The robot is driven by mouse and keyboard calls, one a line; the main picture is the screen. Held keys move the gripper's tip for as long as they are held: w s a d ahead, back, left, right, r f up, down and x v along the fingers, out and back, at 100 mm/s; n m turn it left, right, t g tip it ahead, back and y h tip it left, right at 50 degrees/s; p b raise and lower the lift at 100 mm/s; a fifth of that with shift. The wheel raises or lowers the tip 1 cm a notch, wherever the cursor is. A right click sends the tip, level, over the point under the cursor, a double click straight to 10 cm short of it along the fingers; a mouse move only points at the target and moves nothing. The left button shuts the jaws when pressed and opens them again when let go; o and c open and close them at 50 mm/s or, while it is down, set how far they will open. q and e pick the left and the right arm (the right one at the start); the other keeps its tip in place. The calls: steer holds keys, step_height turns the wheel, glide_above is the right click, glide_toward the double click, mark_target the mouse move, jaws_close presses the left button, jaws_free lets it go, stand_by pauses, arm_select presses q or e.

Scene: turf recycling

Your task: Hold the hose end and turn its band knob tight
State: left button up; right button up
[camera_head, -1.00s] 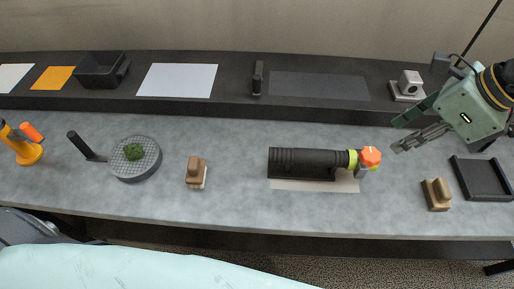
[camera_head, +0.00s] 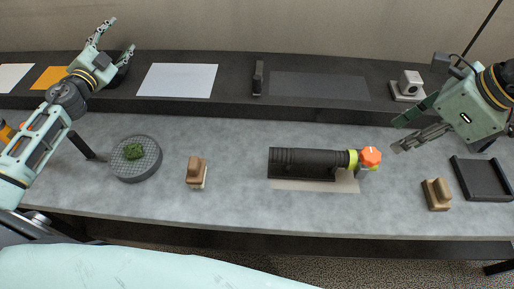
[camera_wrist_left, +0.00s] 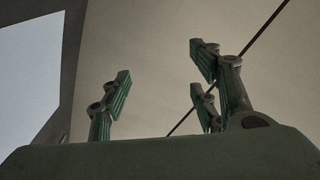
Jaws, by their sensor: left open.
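The black ribbed hose end (camera_head: 305,163) lies on its side on a pale mat (camera_head: 315,186) in the middle of the bench. A yellow-green band (camera_head: 353,160) circles its right end, with an orange knob (camera_head: 371,156) on it. My left gripper (camera_head: 119,38) is open and empty, raised at the upper left, far from the hose. Its spread fingers show in the left wrist view (camera_wrist_left: 165,92) with nothing between them. My right gripper (camera_head: 400,136) is to the right of the knob, its fingers apart and empty, not touching it.
A round grey sieve (camera_head: 149,170) with green turf and a brown-handled block (camera_head: 195,172) stand left of the hose. Another wooden block (camera_head: 437,194) and a black tray (camera_head: 489,182) are at the right. A raised dark shelf (camera_head: 235,112) runs behind.

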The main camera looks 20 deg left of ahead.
arm_select(q)
steer(key=d+f+m+h, duration=0.2)
steer(key=d+h, duration=0.3)
steer(key=d, duration=0.6)
steer(key=m+g+h, duration=0.5)
steer(key=g+h, duration=0.5)
steer(key=g, duration=0.4)
glide_toward(285, 157)
steer(key=shift+w+d+f, duration=1.05)
steer(key=x, duration=0.7)
steer(key=shift+d+f, duration=0.2)
steer(key=shift+d, duration=0.15)
jaws_close()
